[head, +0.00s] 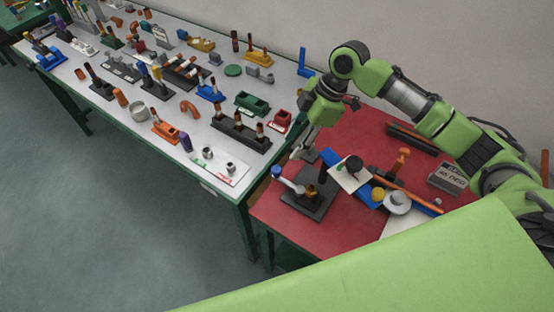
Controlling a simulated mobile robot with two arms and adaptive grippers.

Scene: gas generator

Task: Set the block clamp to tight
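My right arm reaches in from the right, and its gripper (301,150) points down over the back left part of the red table. Its fingers are small and partly hidden, so I cannot tell whether they are open or shut. Below it, on the red table, a dark base (309,203) carries short dark and brown upright parts and a blue-and-white piece (286,180) at its left. I cannot tell for certain which part is the block clamp or how it is set. The gripper looks above and behind this base, apparently apart from it. My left gripper is not in view.
The red table (268,212) also holds a white card (345,182), a white round piece (397,201), an orange upright piece (401,160) and a grey labelled box (448,178). A long white-topped table (165,165) full of small fixtures stands at left. The floor (80,230) is clear.

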